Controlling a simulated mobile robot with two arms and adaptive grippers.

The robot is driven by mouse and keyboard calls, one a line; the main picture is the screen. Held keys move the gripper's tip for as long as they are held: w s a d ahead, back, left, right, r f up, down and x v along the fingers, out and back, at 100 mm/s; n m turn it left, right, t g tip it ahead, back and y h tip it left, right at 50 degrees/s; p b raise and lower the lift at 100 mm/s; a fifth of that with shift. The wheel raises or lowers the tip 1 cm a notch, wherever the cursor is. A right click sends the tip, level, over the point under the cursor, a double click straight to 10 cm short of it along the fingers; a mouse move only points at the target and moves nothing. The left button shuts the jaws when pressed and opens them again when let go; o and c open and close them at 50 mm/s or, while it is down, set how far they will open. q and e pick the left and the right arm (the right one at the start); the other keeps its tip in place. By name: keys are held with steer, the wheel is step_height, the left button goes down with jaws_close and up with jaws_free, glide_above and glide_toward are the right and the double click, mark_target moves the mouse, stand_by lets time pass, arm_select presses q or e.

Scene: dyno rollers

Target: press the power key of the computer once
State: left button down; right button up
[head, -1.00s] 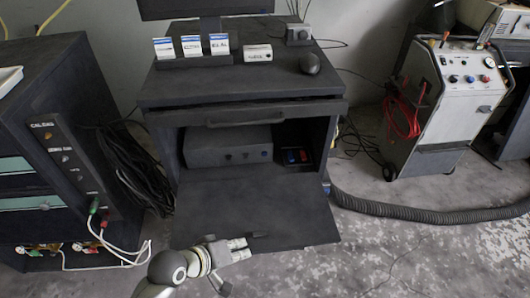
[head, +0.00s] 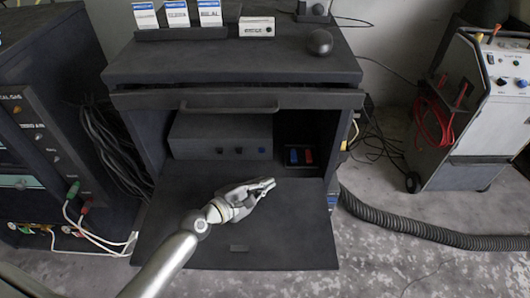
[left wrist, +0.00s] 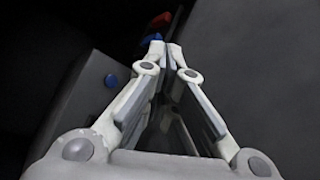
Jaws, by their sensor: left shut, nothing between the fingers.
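The computer (head: 220,137) is a dark grey box inside the open cabinet. A blue round key (left wrist: 111,80) also shows in the left wrist view, left of the fingers, on a grey face. My left gripper (head: 268,184) is shut and empty, over the lowered cabinet door, in front of and below the computer's right end, apart from it. In the left wrist view its fingertips (left wrist: 166,48) meet. My right gripper is not in view.
The lowered door (head: 290,225) lies in front of the cabinet. A blue and red item (head: 300,156) sits in the compartment right of the computer. The cabinet top overhangs it, with a handle (head: 229,108). A hose (head: 420,230) and wheeled machine (head: 475,120) stand right.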

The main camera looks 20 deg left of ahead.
mark_target(262, 151)
arm_select(q)
steer(key=shift+s+r, duration=0.1)
steer(key=shift+w+a+b, duration=0.3)
steer(key=shift+w+b, duration=0.15)
steer(key=shift+w, duration=0.4)
steer(key=w, duration=0.1)
steer(key=w+a+b, duration=0.1)
steer(key=w, duration=0.1)
steer(key=w+b, duration=0.1)
steer(key=w, duration=0.1)
steer(key=shift+w+a, duration=0.2)
steer(key=shift+a, duration=0.05)
steer(key=shift+w+a+b, duration=0.2)
steer(key=shift+w+b, duration=0.1)
steer(key=shift+w, duration=0.35)
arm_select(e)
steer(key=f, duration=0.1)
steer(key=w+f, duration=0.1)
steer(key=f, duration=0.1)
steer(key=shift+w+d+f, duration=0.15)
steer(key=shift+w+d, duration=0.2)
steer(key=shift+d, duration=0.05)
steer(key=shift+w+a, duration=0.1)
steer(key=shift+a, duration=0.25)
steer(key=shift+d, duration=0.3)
arm_select(q)
steer(key=shift+w, duration=0.15)
steer(key=shift+w+a, duration=0.1)
steer(key=shift+w, duration=0.2)
